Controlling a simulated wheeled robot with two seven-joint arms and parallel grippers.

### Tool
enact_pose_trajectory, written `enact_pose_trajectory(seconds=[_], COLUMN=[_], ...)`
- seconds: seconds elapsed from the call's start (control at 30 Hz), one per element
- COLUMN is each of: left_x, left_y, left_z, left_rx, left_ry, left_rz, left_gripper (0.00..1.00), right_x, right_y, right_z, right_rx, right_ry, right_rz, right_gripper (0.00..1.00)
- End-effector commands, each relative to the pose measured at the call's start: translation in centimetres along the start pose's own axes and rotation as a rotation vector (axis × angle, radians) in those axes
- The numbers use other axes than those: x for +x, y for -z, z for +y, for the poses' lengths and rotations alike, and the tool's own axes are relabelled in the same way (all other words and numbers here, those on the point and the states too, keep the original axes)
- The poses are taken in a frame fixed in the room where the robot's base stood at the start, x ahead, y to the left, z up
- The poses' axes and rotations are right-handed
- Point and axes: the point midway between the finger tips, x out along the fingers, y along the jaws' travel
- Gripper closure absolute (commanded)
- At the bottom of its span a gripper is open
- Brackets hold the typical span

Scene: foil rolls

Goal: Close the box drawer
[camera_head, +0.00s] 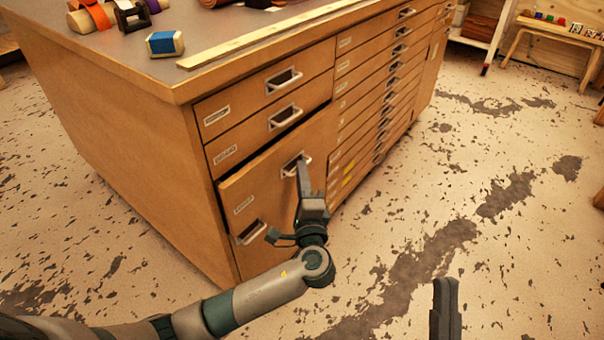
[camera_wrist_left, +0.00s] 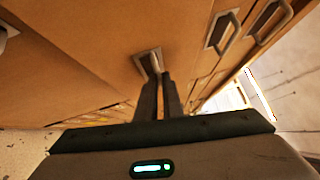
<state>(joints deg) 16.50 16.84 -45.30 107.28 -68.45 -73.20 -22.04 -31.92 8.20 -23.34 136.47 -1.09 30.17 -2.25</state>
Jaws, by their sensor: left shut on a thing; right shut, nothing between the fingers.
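The box drawer (camera_head: 262,178) is the deep wooden front below two shallow drawers in the cabinet. It stands slightly out, with a dark gap along its top edge. Its metal handle (camera_head: 290,168) shows near the upper right of the front. My left gripper (camera_head: 303,168) reaches up to this handle and is shut on it. In the left wrist view, the two dark fingers (camera_wrist_left: 159,90) meet close together at the handle (camera_wrist_left: 147,63), and they hide part of it. My right gripper (camera_head: 445,285) is shut and empty above the floor at the lower right, away from the cabinet.
The cabinet top (camera_head: 120,52) carries tape rolls, a small blue-and-tan block (camera_head: 165,43) and a long wooden strip (camera_head: 270,34). Another handle (camera_head: 250,232) is lower left of my gripper. A column of thin drawers (camera_head: 385,90) stands to the right. The floor (camera_head: 400,215) at right is clear.

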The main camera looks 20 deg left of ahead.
Motion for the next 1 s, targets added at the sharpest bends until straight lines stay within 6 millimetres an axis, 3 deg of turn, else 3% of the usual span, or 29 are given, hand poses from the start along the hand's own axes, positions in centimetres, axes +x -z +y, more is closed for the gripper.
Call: enact_pose_trajectory(seconds=[0.63, 0.83, 1.0], left_x=[0.0, 1.5, 2.3], left_y=[-0.1, -1.6, -2.4], left_z=[0.2, 0.6, 0.8], left_rx=[0.002, 0.003, 0.001], left_ry=[-0.004, -0.006, -0.005], left_rz=[0.0, -0.002, -0.001], left_gripper=[1.0, 1.0, 1.0], right_x=[0.0, 0.1, -0.9], right_y=[0.0, -0.1, -1.1], right_z=[0.0, -0.2, -0.7], right_rx=[0.001, 0.003, 0.016], right_ry=[-0.002, -0.002, -0.004], right_rz=[0.0, -0.025, -0.082], right_gripper=[1.0, 1.0, 1.0])
